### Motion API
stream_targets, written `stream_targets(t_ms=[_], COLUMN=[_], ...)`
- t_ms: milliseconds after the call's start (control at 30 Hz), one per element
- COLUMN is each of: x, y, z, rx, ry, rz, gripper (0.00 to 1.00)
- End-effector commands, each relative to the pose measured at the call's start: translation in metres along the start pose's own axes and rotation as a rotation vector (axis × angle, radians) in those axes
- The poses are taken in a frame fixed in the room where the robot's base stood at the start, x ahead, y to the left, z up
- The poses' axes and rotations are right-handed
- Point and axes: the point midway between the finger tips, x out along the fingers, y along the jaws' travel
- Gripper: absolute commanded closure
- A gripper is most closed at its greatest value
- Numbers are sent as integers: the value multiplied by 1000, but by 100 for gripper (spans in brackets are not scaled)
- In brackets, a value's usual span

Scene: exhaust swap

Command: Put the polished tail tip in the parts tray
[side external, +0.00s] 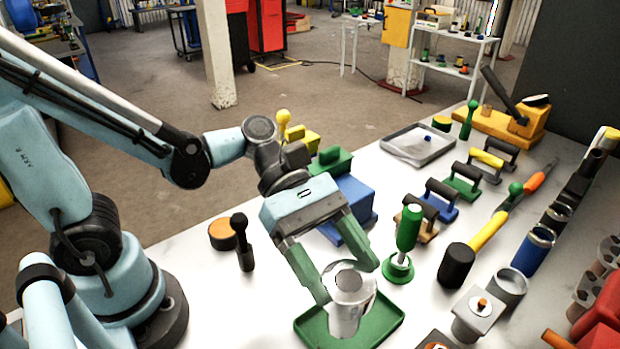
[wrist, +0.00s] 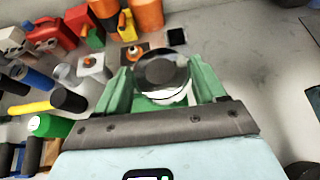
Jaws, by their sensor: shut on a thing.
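The polished tail tip (side external: 345,314) is a shiny silver cylinder, held upright between the green fingers of my gripper (side external: 346,283). In the wrist view, my gripper (wrist: 160,72) has a finger on each side of the tip (wrist: 163,92), whose round dark top faces the camera. A shallow green tray (side external: 390,325) lies on the table directly under the tip in the side view. The tip's lower end overlaps the tray floor; I cannot tell whether it touches. A grey metal tray (side external: 432,153) lies farther back; I cannot tell which is the parts tray.
A green-handled tool (side external: 408,228) stands close to the right of my gripper. A black-knobbed tool (side external: 243,243) stands to the left, and a blue box (side external: 352,200) behind. Several tubes, a mallet (side external: 457,264) and a silver cylinder (side external: 508,286) crowd the right side.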

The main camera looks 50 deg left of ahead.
Motion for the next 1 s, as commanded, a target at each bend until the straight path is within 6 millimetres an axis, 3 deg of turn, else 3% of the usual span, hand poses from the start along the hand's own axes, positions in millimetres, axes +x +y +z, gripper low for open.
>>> stream_targets(t_ms=[400, 633, 1000], x=[-3, 0, 15], y=[33, 36, 36], z=[-26, -33, -61], rx=[0, 1, 0], ry=[-2, -1, -2], rz=[0, -1, 0], gripper=[78, 78, 78])
